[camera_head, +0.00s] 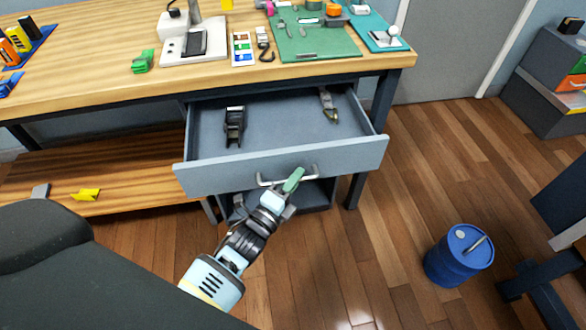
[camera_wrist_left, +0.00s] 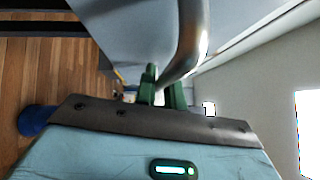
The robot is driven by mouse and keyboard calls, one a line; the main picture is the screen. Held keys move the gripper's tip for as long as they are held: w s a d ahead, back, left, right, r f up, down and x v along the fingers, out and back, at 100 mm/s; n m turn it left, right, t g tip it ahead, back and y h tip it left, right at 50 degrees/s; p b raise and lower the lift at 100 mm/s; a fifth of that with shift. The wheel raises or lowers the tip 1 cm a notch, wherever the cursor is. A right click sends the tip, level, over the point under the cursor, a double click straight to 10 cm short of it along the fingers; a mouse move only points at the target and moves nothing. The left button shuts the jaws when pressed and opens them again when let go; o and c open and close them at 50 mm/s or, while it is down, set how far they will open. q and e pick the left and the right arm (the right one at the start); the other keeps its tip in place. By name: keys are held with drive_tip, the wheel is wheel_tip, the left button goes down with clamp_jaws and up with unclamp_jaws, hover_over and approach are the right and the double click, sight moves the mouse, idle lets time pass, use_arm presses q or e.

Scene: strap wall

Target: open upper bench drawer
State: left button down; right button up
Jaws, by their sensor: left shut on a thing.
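The upper bench drawer (camera_head: 350,155) is grey-blue and stands well out from under the wooden workbench (camera_head: 110,85). A curved metal handle (camera_head: 312,168) is on its front; it also shows in the left wrist view (camera_wrist_left: 193,35). My left gripper (camera_head: 292,182) is at the handle with its green fingers, and in the left wrist view its fingers (camera_wrist_left: 162,92) are shut around the bar. Inside the drawer lie a black tool (camera_head: 234,122) on the left and a grey tool (camera_head: 328,104) at the back right. My right gripper is not in view.
A blue drum (camera_head: 459,256) stands on the wooden floor at the right. Below the open drawer is a dark lower compartment (camera_head: 316,196). A lower wooden shelf (camera_head: 120,190) holds a yellow piece (camera_head: 86,194). Floor between drawer and drum is clear.

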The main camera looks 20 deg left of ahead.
use_arm(q)
drive_tip(key=s+d+p, duration=0.1)
drive_tip(key=s+d, duration=0.2)
drive_tip(key=s, duration=0.2)
drive_tip(key=shift+d, duration=0.2)
drive_tip(key=c, duration=1.5)
unclamp_jaws()
drive_tip(key=v, duration=0.7)
drive_tip(key=shift+s, duration=0.4)
drive_tip(key=shift+a+f, duration=0.1)
